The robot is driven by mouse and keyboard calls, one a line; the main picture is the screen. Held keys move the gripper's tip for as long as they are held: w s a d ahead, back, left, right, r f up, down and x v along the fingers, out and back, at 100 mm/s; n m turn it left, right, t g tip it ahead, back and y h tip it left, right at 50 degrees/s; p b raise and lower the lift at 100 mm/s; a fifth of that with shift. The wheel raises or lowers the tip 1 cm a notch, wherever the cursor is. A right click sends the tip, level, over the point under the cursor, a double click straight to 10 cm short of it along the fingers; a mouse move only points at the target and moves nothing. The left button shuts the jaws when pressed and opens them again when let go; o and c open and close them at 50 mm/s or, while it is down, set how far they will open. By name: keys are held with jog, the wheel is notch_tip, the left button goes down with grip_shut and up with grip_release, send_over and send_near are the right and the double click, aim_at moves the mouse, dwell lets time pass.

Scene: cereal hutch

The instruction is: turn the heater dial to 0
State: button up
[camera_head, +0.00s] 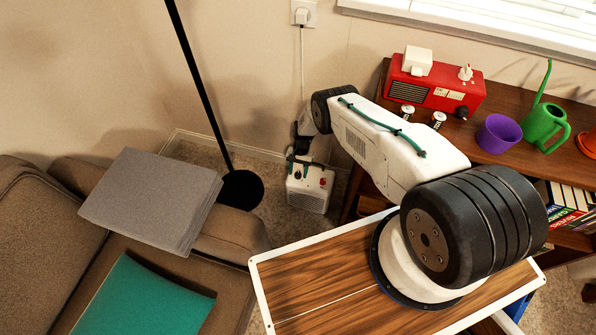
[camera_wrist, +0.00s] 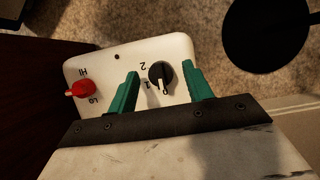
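The small white heater (camera_head: 307,198) stands on the floor beyond the wooden top, with my gripper (camera_head: 300,160) just above it. In the wrist view the heater's top (camera_wrist: 112,58) carries a black dial (camera_wrist: 158,73) marked 2, 1 and 0. Its white pointer (camera_wrist: 162,88) points down in the picture, at or close to the 0. A red knob (camera_wrist: 84,89) marked HI and LO sits to the left. My gripper (camera_wrist: 160,71) is open, with one green finger on each side of the dial. Gaps show between the fingers and the dial.
A black floor lamp (camera_head: 240,190) stands left of the heater, near the sofa (camera_head: 40,210). A dark shelf (camera_head: 530,170) stands to the right, with a red radio (camera_head: 436,90), a purple pot (camera_head: 498,134) and a green watering can (camera_head: 543,124). A white plug (camera_head: 302,14) and cord hang behind.

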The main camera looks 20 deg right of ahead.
jog(key=v, duration=0.7)
jog(key=shift+r, duration=0.4)
jog(key=shift+w+d, duration=0.1)
